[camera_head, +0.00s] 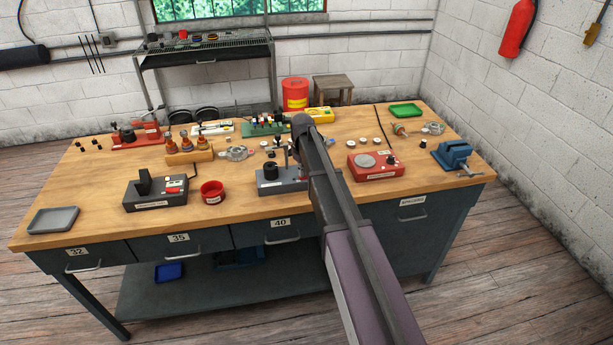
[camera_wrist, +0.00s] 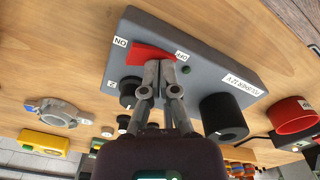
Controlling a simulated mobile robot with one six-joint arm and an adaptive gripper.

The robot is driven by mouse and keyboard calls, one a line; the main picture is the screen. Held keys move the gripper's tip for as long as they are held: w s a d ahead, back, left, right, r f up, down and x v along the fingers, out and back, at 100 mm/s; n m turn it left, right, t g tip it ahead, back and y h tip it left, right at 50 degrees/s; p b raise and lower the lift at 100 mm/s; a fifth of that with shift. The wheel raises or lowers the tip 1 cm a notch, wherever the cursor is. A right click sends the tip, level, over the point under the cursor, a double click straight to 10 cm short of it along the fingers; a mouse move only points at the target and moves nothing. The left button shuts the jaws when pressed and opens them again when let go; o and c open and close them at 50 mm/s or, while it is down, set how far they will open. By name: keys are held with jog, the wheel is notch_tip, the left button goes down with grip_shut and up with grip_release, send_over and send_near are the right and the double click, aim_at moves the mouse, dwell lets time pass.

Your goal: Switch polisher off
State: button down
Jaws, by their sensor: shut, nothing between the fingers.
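The polisher is a grey box (camera_wrist: 205,65) with a label reading POLISHER 12 V and a black cylinder (camera_wrist: 222,115). In the head view the polisher (camera_head: 268,188) sits at the front middle of the bench, partly covered by my arm. Its red rocker switch (camera_wrist: 146,53) lies between an ON label and an OFF label. My gripper (camera_wrist: 167,66) is shut and empty, its tips at the switch toward the OFF side. They look touching or nearly so. They hide part of the switch, and I cannot tell which way it is tipped. A small green lamp (camera_wrist: 187,70) sits beside the tips.
A red bowl (camera_head: 212,192) and a dark grey machine (camera_head: 156,193) stand left of the polisher. A red device (camera_head: 375,165) and a blue vise (camera_head: 454,156) stand to the right. A grey tray (camera_head: 54,219) is at the front left, with bare wood around it.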

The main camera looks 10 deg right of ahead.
jog(key=shift+r+p, duration=3.35)
jog(key=shift+r, duration=0.1)
jog(key=s+m, duration=0.6)
jog(key=s, duration=2.3)
